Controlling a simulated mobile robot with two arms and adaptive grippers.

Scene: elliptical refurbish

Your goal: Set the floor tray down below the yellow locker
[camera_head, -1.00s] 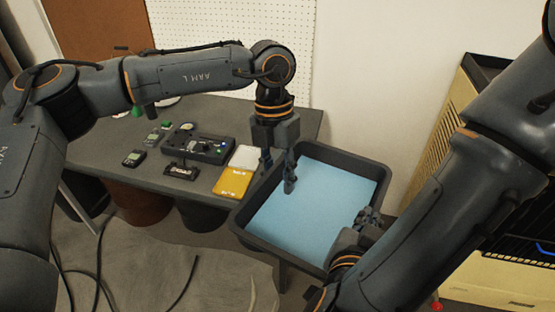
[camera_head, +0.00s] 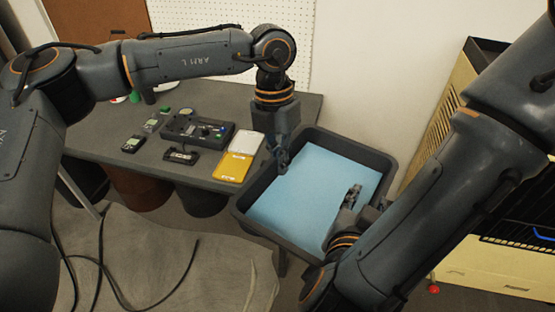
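The floor tray (camera_head: 262,226) is a dark, shallow rectangular bin with a light blue inner bottom. It appears beside the table's right end, overlapping its near corner in the picture. My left gripper (camera_head: 282,160) points down at its left rim, its fingers close together with the rim between them. My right gripper (camera_head: 355,199) is at the opposite, right rim, with one finger inside the tray; the other finger is mostly hidden, so its opening is unclear. What is under the tray is hidden. The yellow locker (camera_head: 450,112) stands at the right, partly behind my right arm.
The grey table (camera_head: 226,98) carries a black control box (camera_head: 198,131), small meters, a yellow case (camera_head: 232,167) and a white case (camera_head: 246,143). Dark bins stand beneath it. Cables lie on the floor at the left. Dark shelving (camera_head: 520,232) shows in the locker.

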